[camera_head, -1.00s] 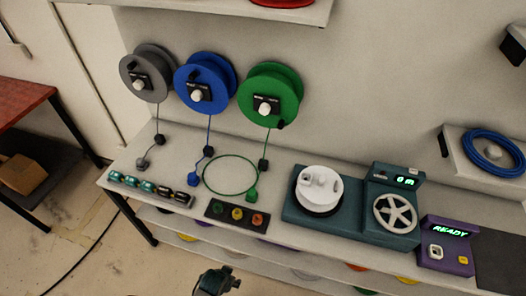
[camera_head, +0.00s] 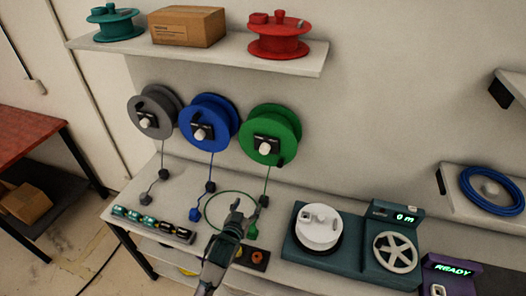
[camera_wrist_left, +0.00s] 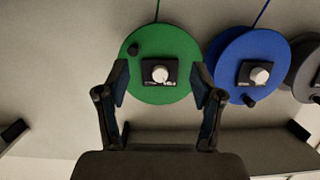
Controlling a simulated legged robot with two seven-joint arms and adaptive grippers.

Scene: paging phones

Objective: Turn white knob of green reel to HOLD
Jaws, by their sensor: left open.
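The green reel (camera_head: 270,134) is mounted on the wall, right of the blue and grey reels. Its white knob (camera_head: 265,149) sits on a small black plate at the reel's front; the lettering is too small to read. My left gripper (camera_head: 236,212) is raised over the bench, below the green reel and apart from it. In the left wrist view the green reel (camera_wrist_left: 161,46) and its white knob (camera_wrist_left: 160,74) appear between the open, empty fingers (camera_wrist_left: 161,75), beyond the tips. My right gripper is not in view.
The blue reel (camera_head: 207,121) and grey reel (camera_head: 154,112) hang close by. A shelf (camera_head: 200,50) with a red reel (camera_head: 279,36) and a cardboard box (camera_head: 188,26) is above. A teal winding machine (camera_head: 353,248) stands on the bench at right.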

